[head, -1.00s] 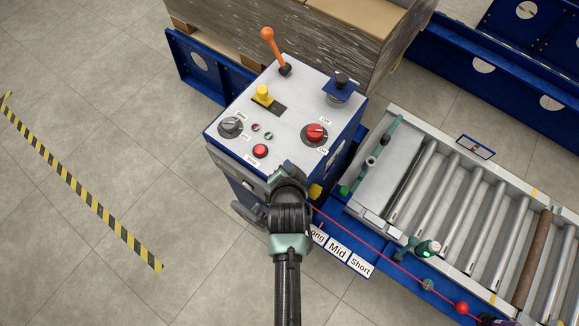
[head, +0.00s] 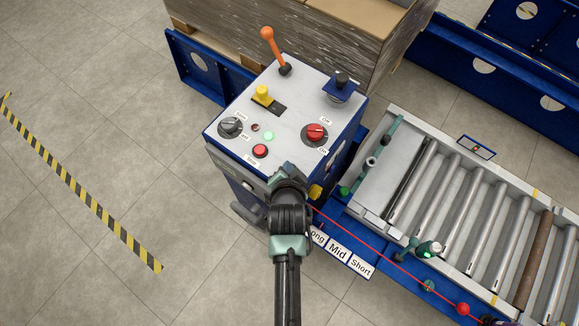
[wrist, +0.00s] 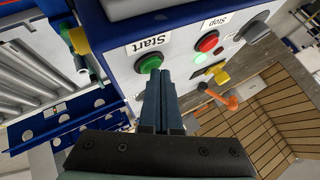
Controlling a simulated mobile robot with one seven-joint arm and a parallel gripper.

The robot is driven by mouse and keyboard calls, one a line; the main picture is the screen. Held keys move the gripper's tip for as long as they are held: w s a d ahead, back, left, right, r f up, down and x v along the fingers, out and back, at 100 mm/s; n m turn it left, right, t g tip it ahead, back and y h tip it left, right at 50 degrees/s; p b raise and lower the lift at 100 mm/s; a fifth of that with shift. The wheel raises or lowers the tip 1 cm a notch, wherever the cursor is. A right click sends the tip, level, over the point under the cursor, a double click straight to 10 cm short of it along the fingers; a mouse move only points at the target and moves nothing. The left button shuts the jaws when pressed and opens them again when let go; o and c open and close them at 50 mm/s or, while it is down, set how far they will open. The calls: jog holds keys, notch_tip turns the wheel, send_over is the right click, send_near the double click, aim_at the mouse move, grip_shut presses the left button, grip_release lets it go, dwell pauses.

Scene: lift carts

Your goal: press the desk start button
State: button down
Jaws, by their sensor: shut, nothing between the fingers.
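The green start button (wrist: 148,63), labelled Start, is on the white desk panel in the wrist view. My gripper (wrist: 165,73) is shut and empty, its fingertips at the button's near right edge and partly overlapping it. I cannot tell whether they touch it. In the head view my gripper (head: 289,169) is at the near edge of the control desk (head: 298,92) and hides the start button. The red stop button (head: 260,151) is to its left; it also shows in the wrist view (wrist: 208,41). A small green lamp (head: 268,136) is lit beside it.
An orange lever (head: 271,48), yellow joystick (head: 263,94), red rotary switch (head: 315,133) and grey selector (head: 230,126) stand up from the desk. A roller conveyor (head: 465,195) is on the right and a wrapped pallet load (head: 310,45) behind. Floor on the left is clear.

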dwell(0.4)
jog(key=shift+r+p, duration=0.7)
jog(key=shift+p, duration=0.1)
notch_tip(320, 180, up, 5)
jog(key=p, duration=0.4)
jog(key=shift+p, duration=0.4)
dwell(0.3)
